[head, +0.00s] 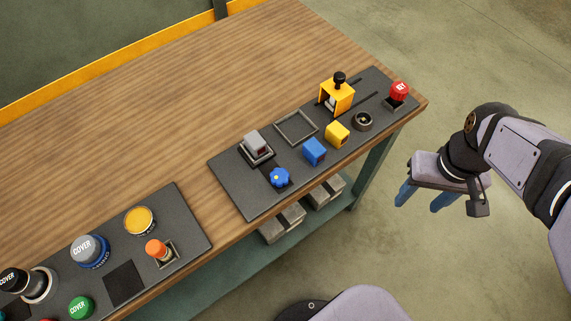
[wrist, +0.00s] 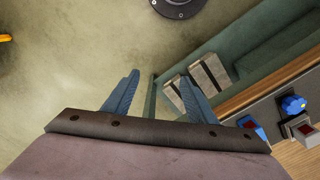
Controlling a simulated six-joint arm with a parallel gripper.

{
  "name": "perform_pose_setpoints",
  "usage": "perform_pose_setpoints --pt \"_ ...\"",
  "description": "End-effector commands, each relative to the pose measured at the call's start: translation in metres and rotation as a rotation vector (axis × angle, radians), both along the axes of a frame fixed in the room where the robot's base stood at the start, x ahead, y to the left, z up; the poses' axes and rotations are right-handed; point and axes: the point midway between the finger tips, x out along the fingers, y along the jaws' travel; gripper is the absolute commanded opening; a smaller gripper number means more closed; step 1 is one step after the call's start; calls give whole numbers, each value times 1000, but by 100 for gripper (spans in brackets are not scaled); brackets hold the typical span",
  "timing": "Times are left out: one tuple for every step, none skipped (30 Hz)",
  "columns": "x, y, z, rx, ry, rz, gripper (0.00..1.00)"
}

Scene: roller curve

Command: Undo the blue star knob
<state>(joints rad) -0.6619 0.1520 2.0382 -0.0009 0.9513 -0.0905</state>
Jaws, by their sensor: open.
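The blue star knob (head: 280,177) sits near the front edge of the right-hand dark panel (head: 233,188). It is beside a grey block-shaped fixture (head: 257,146) and a blue block (head: 315,151). The knob also shows at the right edge of the wrist view (wrist: 293,104). My gripper (head: 421,200) hangs beyond the table's right end, well apart from the knob. Its two blue fingers are spread and empty, and they also show in the wrist view (wrist: 158,90).
The panel also carries a yellow block (head: 337,134), a yellow fixture with a black knob (head: 337,95), a square frame (head: 296,127) and a red button (head: 399,91). A left panel (head: 190,220) holds several buttons. Grey blocks (head: 324,192) lie on the shelf below. Bare wood lies behind the panels.

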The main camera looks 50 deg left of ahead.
Motion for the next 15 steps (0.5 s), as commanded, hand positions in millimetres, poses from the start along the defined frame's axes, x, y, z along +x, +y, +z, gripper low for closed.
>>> perform_pose_setpoints --pt "-9 33 8 0 0 98 52" --pt "-15 50 12 -1 1 148 52" --pt "-24 73 17 0 0 215 52" --pt "-33 89 21 0 0 265 52" --pt "-42 105 24 0 0 314 52" --pt "-55 125 28 -1 1 378 52" --pt "-66 139 31 -1 1 424 52" --pt "-77 152 34 -1 1 468 52" --pt "-92 169 38 -1 1 523 52" --pt "-103 179 40 -1 1 562 52" --pt "-114 189 42 0 0 599 52" --pt "-128 200 45 -1 1 645 52" --pt "-138 208 46 -1 1 675 52" --pt "-147 214 48 0 0 701 52" --pt "-157 221 50 -1 1 732 52"
